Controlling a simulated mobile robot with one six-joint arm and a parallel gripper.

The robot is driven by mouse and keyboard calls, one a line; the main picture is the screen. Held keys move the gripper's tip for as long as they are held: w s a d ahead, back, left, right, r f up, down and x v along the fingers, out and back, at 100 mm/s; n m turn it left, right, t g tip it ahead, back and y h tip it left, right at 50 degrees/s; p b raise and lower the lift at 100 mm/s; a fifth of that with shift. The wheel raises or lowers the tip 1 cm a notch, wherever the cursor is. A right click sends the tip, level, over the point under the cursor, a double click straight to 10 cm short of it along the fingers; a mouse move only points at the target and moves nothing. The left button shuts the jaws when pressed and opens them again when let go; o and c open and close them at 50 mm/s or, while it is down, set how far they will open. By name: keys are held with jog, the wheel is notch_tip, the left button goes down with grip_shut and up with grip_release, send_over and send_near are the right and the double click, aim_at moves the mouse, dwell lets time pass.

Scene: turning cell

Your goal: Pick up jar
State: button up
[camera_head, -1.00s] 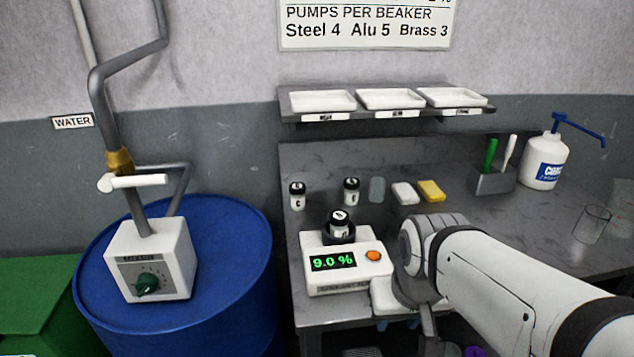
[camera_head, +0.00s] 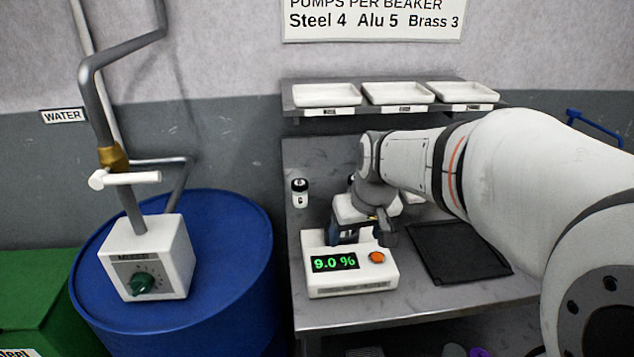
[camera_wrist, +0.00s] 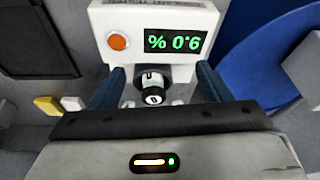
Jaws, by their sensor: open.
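A small jar with a white body and black-and-white lid (camera_wrist: 152,88) sits in the well of the white meter (camera_head: 345,283), whose display reads 9.0 %. In the wrist view the jar lies between the two blue fingers of my gripper (camera_wrist: 160,86), with a gap on each side. In the head view my gripper (camera_head: 360,236) is open, pointing down over the meter, and hides the jar. Another small jar marked C (camera_head: 300,193) stands on the bench behind the meter, to the left.
A black mat (camera_head: 455,252) lies right of the meter. A shelf with white trays (camera_head: 398,93) hangs behind. A blue drum (camera_head: 225,262) with a dial box (camera_head: 150,262) and pipe stands left. Yellow (camera_wrist: 48,104) and white (camera_wrist: 72,103) blocks show in the wrist view.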

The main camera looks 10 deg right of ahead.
jog(key=w+n, duration=0.1)
jog(key=w, duration=0.9)
jog(key=shift+t, duration=0.3)
jog(key=x, duration=0.5)
jog(key=w+x, duration=0.1)
jog(key=x, duration=0.2)
jog(key=shift+d+r, duration=0.1)
jog(key=shift+d, duration=0.25)
jog(key=shift+c, duration=0.2)
jog(key=shift+r, duration=0.1)
jog(key=c, duration=1.1)
